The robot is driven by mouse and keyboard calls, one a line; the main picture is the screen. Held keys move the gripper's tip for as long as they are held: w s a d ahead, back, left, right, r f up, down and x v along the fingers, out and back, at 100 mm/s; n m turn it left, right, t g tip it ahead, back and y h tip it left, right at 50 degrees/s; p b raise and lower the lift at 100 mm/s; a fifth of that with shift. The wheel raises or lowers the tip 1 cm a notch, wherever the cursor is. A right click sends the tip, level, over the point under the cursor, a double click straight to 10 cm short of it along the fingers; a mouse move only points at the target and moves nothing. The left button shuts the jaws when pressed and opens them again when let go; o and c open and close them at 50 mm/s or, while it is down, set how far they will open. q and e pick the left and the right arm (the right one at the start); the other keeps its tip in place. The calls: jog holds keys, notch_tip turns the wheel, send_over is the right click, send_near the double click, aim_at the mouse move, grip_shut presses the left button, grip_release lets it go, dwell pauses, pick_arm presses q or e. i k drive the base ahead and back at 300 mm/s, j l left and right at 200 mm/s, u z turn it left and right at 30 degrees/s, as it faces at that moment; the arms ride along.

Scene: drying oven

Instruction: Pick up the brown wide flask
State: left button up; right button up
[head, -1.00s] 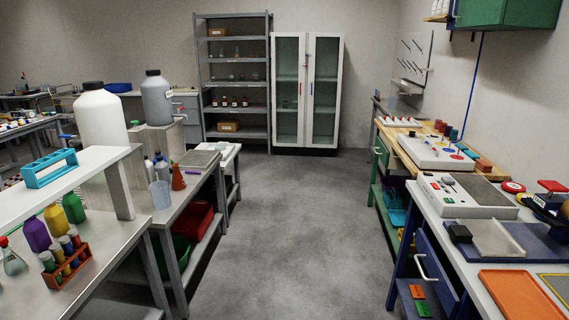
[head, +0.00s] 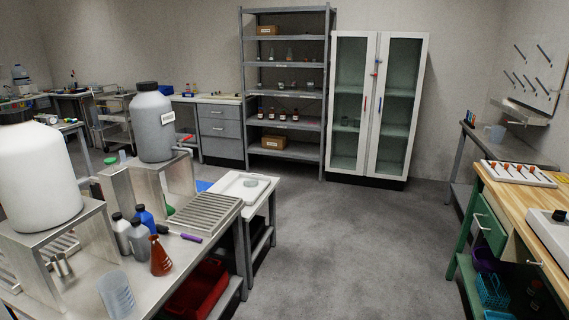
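No thing in the head view can be clearly told as the brown wide flask. A small red-brown cone-shaped vessel (head: 160,257) stands upright on the steel bench at the left, beside grey bottles and a blue bottle (head: 145,217). Several small dark red-brown bottles (head: 283,115) with white labels stand on a shelf of the grey rack (head: 290,97) at the back. Small glass vessels stand on the shelf above them, too small to tell apart. Neither of my grippers is in view.
Large white (head: 38,180) and grey (head: 153,125) containers stand on raised steel stands at the left. A glass-door cabinet (head: 377,105) is shut at the back. A wooden-topped green bench (head: 500,205) stands at the right. The grey floor (head: 345,250) between is clear.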

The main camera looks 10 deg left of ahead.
aim_at(161, 264)
jog(key=i+u, duration=0.1)
jog(key=i, duration=1.55)
jog(key=i+u, duration=0.5)
jog(key=i+l+u, duration=0.15)
jog(key=i+u, duration=0.5)
jog(key=u, duration=0.15)
jog(key=i+u, duration=0.25)
jog(key=k+j+u, duration=0.1)
jog(key=u, duration=0.25)
jog(key=j+u, duration=0.4)
jog(key=u, duration=0.25)
jog(key=k, duration=0.05)
